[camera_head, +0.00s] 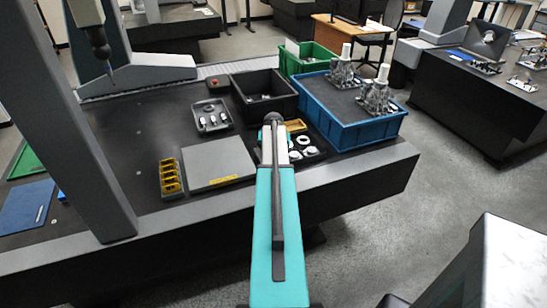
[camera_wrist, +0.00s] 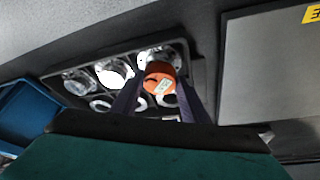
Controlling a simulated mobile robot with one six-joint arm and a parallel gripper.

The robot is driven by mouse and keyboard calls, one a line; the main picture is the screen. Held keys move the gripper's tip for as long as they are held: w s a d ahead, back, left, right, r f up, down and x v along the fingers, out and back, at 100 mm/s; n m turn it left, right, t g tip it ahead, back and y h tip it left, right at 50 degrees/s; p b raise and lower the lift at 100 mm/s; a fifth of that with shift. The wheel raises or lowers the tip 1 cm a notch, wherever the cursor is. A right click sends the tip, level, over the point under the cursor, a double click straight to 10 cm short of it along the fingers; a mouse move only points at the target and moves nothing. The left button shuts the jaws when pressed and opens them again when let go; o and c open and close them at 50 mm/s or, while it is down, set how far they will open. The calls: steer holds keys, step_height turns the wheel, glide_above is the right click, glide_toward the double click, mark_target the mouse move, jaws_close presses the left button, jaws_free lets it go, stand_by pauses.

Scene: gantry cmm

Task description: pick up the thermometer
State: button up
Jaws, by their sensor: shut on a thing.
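The thermometer (camera_wrist: 160,72) appears as an orange, round-ended piece with a small white label in the wrist view. It sits between the two dark fingers of my gripper (camera_wrist: 158,92), which are shut on it. Its lower part is hidden by the fingers and the wrist. Behind it is a black tray (camera_wrist: 187,48) with silver and white round parts; I cannot tell whether the thermometer touches the tray. In the head view my teal arm hides the fingers and the thermometer.
A grey plate (camera_head: 217,163) and a yellow slotted block (camera_head: 171,178) lie left of my arm. A blue crate (camera_head: 352,136) with metal parts stands right, and a black bin (camera_head: 254,105) behind. The gantry column stands far left.

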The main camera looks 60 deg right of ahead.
steer(key=shift+r, duration=0.2)
steer(key=shift+r+b, duration=0.85)
steer(key=shift+r, duration=0.7)
steer(key=s+a+r+b, duration=0.1)
steer(key=s+a+b, duration=0.2)
steer(key=s+a, duration=0.6)
steer(key=a, duration=0.4)
steer(key=shift+r, duration=0.25)
steer(key=shift+a, duration=0.1)
steer(key=s+a+m+g+p, duration=0.3)
steer(key=s+a+m+g, duration=0.2)
steer(key=s+m, duration=0.7)
steer(key=shift+s+a+r+m+y, duration=0.15)
steer(key=shift+s+a+m+y, duration=0.35)
steer(key=shift+m, duration=0.9)
